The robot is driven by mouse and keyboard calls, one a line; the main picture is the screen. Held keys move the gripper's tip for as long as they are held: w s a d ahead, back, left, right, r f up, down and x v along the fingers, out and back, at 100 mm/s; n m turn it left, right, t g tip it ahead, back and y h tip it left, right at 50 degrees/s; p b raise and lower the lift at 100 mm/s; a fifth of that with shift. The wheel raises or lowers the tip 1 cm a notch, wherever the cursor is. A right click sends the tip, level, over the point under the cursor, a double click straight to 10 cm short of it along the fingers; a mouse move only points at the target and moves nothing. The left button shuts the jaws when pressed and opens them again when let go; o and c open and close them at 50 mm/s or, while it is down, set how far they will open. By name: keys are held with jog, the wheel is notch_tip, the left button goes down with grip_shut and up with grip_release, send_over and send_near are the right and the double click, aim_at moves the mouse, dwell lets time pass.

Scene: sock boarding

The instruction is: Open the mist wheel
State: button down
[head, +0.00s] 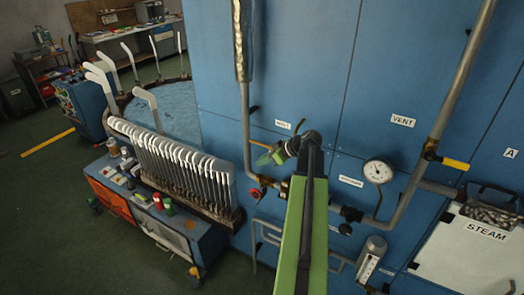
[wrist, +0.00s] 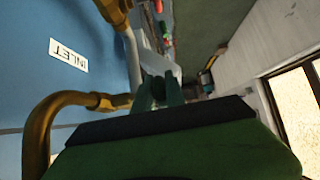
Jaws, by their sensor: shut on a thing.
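No label that I can read says mist. A small red wheel (head: 255,192) sits on a brass valve on the pipe at the blue wall. A dark round knob (head: 345,229) sits on the pipe to the right of my arm. In the wrist view my jaws (wrist: 160,92) are close together, near a brass fitting (wrist: 102,101). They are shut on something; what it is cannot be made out.
An INLET label (wrist: 68,56) is on the wall. A VENT label (head: 403,120), a gauge (head: 378,171) and a yellow-handled pipe valve (head: 455,164) are at right. A cart (head: 175,232) with a row of boards stands at left. Green floor (head: 60,195) is open at far left.

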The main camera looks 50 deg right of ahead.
jog(key=g+p, duration=0.2)
jog(key=g+h+p, duration=0.1)
jog(key=g+p, duration=0.1)
jog(key=shift+s+g+p, duration=0.2)
jog(key=shift+g+p, duration=0.1)
jog(key=shift+p, duration=0.05)
jog(key=g, duration=0.1)
jog(key=g+p, duration=0.1)
jog(key=g+h, duration=0.1)
jog(key=shift+s+f+g, duration=0.25)
jog(key=shift+f+g, duration=0.05)
jog(key=shift+f, duration=0.05)
jog(key=g, duration=0.2)
jog(key=shift+s+d+f+g+h, duration=0.1)
jog(key=shift+s+f+g+h, duration=0.1)
jog(key=shift+g+h, duration=0.1)
jog(key=g, duration=0.1)
jog(key=g+b, duration=0.1)
jog(key=shift+s+d+f+g+h, duration=0.1)
jog(key=shift+s+g+h, duration=0.05)
jog(key=shift+g+h, duration=0.15)
jog(key=shift+s+g+h+b, duration=0.2)
jog(key=shift+g+h+b, duration=0.1)
jog(key=shift+g+b, duration=0.5)
jog(key=shift+s+r+g+b, duration=0.15)
jog(key=shift+r+g+b, duration=0.1)
jog(key=shift+g+b, duration=0.4)
jog(key=shift+r, duration=0.1)
